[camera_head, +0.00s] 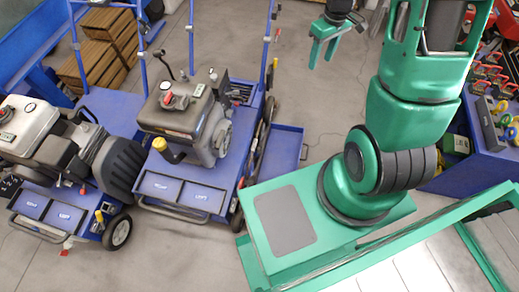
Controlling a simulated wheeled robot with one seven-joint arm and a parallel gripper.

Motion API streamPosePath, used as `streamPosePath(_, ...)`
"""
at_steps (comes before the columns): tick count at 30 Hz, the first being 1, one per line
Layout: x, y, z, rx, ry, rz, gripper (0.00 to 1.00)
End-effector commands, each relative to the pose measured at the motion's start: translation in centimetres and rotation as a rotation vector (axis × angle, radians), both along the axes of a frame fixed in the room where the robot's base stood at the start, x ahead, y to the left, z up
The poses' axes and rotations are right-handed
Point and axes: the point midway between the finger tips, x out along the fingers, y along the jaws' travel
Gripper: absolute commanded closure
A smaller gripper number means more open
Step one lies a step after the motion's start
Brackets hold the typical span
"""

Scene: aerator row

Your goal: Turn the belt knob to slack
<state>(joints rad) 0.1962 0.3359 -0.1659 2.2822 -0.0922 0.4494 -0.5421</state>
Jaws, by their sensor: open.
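Two blue aerator machines with grey engines stand at the left. The nearer to the middle is the middle aerator (190,130); it has a red knob (175,101) on top and a yellow-topped black knob (162,146) at its front left. The left aerator (70,150) has a small red knob (5,113) on its tank. I cannot tell which part is the belt knob. My gripper (322,58) is at the top of the view, right of both machines, with its green fingers apart and nothing between them. It is clear of every knob.
A blue bench (470,165) with several coloured items stands at the right. A blue tray or cart (285,150) lies beside the middle aerator. Wooden crates (105,45) are at the back left. Tall blue handle bars rise from the machines. Grey floor (300,100) is open between the machines and my arm.

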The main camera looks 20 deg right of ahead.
Motion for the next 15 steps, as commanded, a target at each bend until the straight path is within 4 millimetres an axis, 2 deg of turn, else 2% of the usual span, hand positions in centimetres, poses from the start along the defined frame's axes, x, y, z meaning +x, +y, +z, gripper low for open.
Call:
streamPosePath(1,0.9,0.3,-1.6,0.006,0.002,0.032,0.53)
streamPosePath(6,3.6,1.3,-6.5,0.024,-0.016,0.145,0.53)
streamPosePath(15,6.8,3.9,-16.0,0.067,-0.055,0.326,0.53)
